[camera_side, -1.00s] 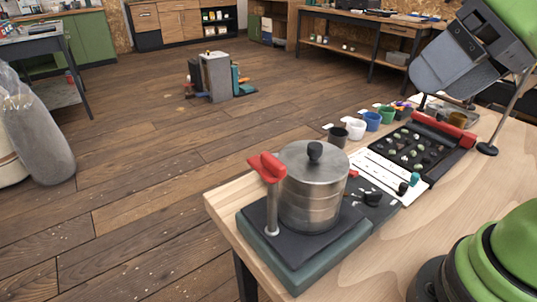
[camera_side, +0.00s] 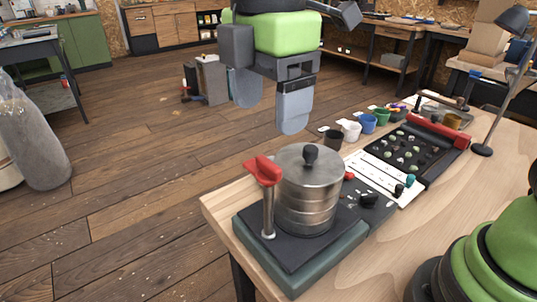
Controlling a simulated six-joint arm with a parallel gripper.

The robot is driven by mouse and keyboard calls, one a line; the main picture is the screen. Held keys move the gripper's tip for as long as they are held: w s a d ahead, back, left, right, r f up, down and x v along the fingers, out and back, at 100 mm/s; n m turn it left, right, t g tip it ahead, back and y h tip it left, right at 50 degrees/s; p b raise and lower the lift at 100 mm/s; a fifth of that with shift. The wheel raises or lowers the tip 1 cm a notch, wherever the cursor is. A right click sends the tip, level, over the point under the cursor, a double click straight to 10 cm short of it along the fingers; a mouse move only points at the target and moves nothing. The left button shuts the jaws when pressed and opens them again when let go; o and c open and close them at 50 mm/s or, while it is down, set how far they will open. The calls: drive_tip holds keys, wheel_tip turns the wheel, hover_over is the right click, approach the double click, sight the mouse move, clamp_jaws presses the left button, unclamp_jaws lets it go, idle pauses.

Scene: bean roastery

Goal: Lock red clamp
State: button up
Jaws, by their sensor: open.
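The red clamp (camera_side: 265,170) sits on top of an upright metal post (camera_side: 268,212) at the left of a steel canister (camera_side: 312,190). The canister has a lid with a black knob and stands on a dark base (camera_side: 300,262) at the table's near corner. The clamp's red head is beside the canister lid's left edge; whether it touches the lid I cannot tell. My gripper (camera_side: 268,105) hangs above and behind the canister, fingers pointing down. Its two grey fingers are apart with nothing between them. It is clear of the clamp.
Several small cups, including a white cup (camera_side: 351,131) and a blue cup (camera_side: 368,123), line the table's far edge. A black tray (camera_side: 432,167) of beans and a white strip (camera_side: 385,178) lie right of the canister. A lamp (camera_side: 483,150) stands at the right.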

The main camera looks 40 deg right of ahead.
sight(268, 162)
wheel_tip(268, 162, down, 8)
drive_tip(key=shift+f, duration=0.1)
idle(0.4)
drive_tip(key=c, duration=0.9)
